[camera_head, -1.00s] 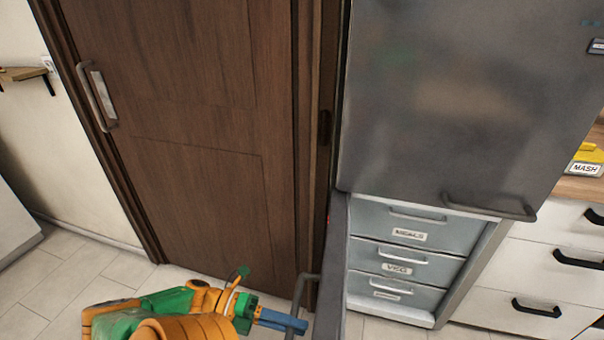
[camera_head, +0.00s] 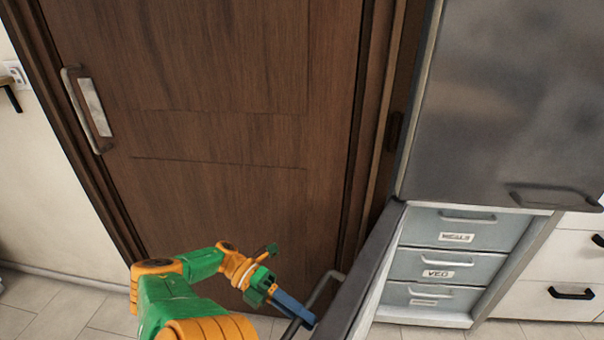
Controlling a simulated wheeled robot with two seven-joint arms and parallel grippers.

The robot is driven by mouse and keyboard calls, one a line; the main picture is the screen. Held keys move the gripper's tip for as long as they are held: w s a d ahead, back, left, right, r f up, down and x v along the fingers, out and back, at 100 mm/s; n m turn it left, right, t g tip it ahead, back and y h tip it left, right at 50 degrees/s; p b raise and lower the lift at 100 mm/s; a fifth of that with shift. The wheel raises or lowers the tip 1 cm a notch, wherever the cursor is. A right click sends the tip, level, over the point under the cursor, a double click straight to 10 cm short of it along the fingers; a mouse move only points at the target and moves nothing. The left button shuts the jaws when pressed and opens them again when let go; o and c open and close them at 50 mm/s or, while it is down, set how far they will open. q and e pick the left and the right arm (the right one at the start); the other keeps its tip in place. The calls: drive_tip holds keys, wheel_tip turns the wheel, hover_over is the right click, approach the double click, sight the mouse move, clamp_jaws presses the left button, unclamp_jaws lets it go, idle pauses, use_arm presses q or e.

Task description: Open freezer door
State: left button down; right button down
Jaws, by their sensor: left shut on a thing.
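The freezer door (camera_head: 368,268) is the lower door of the grey fridge-freezer. It stands swung open to the left, seen nearly edge-on. Its bar handle (camera_head: 322,288) is on the left face of the door. My left gripper (camera_head: 304,317) has blue fingers shut on this handle, near the bottom of the view. Behind the door, the freezer's drawers (camera_head: 462,238) with labels are exposed, all pushed in. My right gripper is out of view.
The upper fridge door (camera_head: 505,100) is shut above the drawers. A brown wooden door (camera_head: 220,130) stands closed behind my left arm. White drawers (camera_head: 560,290) with black handles are at right. Tiled floor (camera_head: 70,312) shows at lower left.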

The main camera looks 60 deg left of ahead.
use_arm(q)
drive_tip(key=shift+a, duration=0.15)
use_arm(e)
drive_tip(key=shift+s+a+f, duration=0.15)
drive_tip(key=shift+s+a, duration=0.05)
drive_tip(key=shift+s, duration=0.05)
use_arm(q)
drive_tip(key=shift+w, duration=0.1)
drive_tip(key=shift+r, duration=0.1)
drive_tip(key=c, duration=1)
unclamp_jaws()
drive_tip(key=shift+o, duration=1.1)
drive_tip(key=shift+a, duration=0.3)
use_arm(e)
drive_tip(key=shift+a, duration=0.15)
